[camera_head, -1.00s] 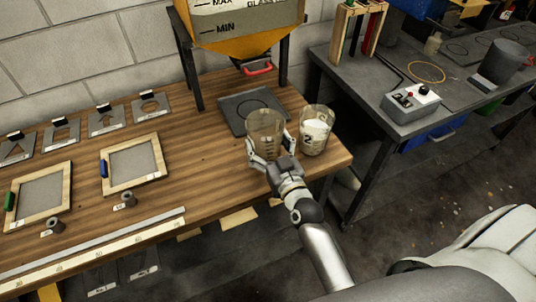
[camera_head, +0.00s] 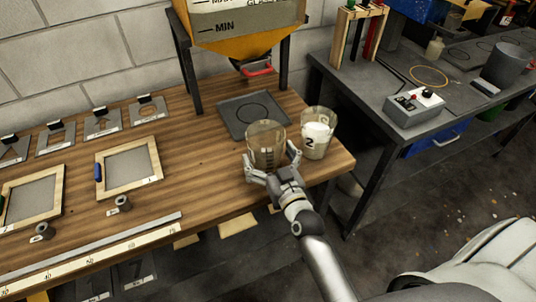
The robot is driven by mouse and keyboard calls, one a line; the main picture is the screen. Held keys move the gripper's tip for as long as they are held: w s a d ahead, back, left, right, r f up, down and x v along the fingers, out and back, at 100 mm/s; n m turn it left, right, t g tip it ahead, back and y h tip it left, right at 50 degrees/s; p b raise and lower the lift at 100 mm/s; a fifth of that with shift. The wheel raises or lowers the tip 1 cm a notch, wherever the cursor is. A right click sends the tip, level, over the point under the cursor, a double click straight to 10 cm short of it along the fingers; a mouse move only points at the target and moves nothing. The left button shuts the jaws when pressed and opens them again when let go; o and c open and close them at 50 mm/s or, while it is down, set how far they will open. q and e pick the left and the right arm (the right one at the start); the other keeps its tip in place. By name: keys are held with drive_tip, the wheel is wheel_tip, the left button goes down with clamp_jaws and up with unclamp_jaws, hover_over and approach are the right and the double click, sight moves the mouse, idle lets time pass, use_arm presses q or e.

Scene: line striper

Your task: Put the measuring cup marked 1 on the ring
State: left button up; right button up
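A clear measuring cup (camera_head: 266,138) with dark graduation marks stands near the front right of the wooden table; I cannot read a number on it. My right gripper (camera_head: 270,158) is around its lower part, one finger on each side. The fingers look spread wider than the cup, with a small gap at the right. The ring (camera_head: 251,108) is a dark circle on a grey plate (camera_head: 230,128) just behind this cup, and nothing stands on it. Another cup marked 2 (camera_head: 314,143), with white contents, stands just to the right. My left gripper is not in view.
A yellow hopper (camera_head: 240,45) on dark legs with a red handle (camera_head: 257,71) stands over the back of the plate. Framed screens (camera_head: 130,167) and stencil plates lie at the left. A dark bench (camera_head: 380,95) with a control box (camera_head: 415,106) is at the right.

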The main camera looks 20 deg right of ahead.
drive_tip(key=shift+s+r, duration=0.1)
drive_tip(key=shift+r, duration=0.05)
drive_tip(key=shift+s, duration=0.35)
drive_tip(key=s+b, duration=0.2)
drive_tip(key=s, duration=0.9)
